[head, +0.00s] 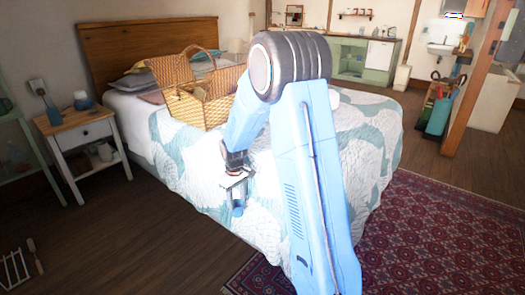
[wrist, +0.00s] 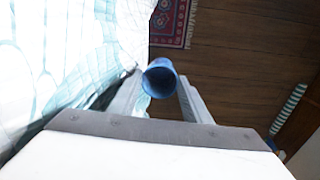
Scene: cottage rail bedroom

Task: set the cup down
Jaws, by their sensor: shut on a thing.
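A blue cup (wrist: 160,78) sits between the two fingers of my gripper (wrist: 158,92) in the wrist view, its round opening toward the camera. In the head view my gripper (head: 236,182) points down in front of the near side of the bed (head: 340,140). A small blue part of the cup (head: 238,208) shows below the fingers. In the wrist view the bed cover (wrist: 70,50) is close on the left, and wooden floor lies beyond the cup. I cannot tell whether the cup touches the bed cover.
A picnic basket (head: 203,108) stands on the bed. A bedside table (head: 82,132) at the left carries a bottle and a blue-and-white object, with bare top between and around them. A patterned rug (head: 420,235) lies at the right. Floor at the left front is mostly clear.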

